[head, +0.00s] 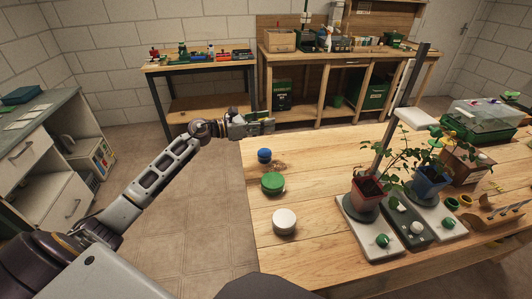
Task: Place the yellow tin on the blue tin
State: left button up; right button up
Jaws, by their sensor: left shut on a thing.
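The blue tin (264,155) stands upright near the far left corner of the wooden table, with nothing visible on top. My left gripper (262,124) is above and beyond it in the picture, clear of the tabletop. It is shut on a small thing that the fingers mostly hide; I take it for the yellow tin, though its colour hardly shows. No yellow tin stands beside the other tins. My right gripper is out of view.
A green tin (272,183) and a white tin (284,222) stand nearer along the left edge. Potted plants (368,191) on pale bases and a covered green tray (480,119) fill the right side. The table's middle is clear. Workbenches (205,66) stand behind.

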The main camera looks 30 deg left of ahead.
pick_arm(q)
jog(key=shift+f, duration=0.55)
send_over(265, 152)
notch_tip(265, 152, down, 4)
jog(key=shift+f+b, duration=0.2)
jog(key=shift+b, duration=0.2)
jog(key=shift+f, duration=1.05)
notch_tip(265, 152, down, 2)
jog(key=shift+f, duration=0.25)
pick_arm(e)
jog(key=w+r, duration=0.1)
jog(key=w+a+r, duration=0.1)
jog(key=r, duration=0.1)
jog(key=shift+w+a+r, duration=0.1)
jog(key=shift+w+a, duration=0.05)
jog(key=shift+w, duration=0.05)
